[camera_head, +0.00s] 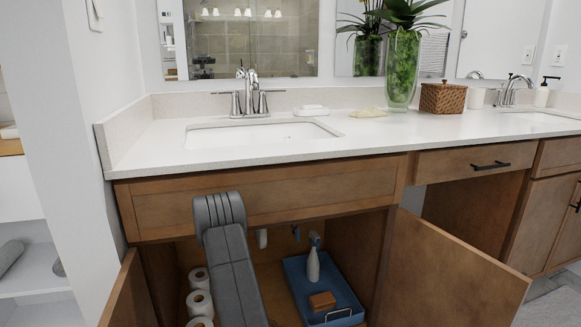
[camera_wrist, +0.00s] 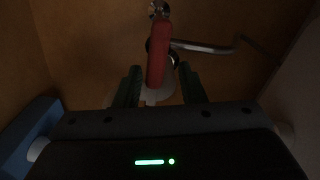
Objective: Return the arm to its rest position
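My arm (camera_head: 231,265) reaches down into the open cabinet under the left sink in the head view. Its gripper end is hidden there, low inside the cabinet. In the wrist view my gripper (camera_wrist: 160,84) shows two dark fingers standing apart. A red elongated piece (camera_wrist: 158,55) shows between or just beyond them, with a gap on each side. The picture is dark, so its exact distance is unclear. No held object is visible.
The cabinet holds white paper rolls (camera_head: 200,302) left of my arm and a blue tray (camera_head: 291,268) with a grey bottle (camera_head: 313,265) at right. Metal pipework (camera_wrist: 205,46) lies ahead. Open doors (camera_head: 449,273) flank the cabinet; the white countertop (camera_head: 380,139) is above.

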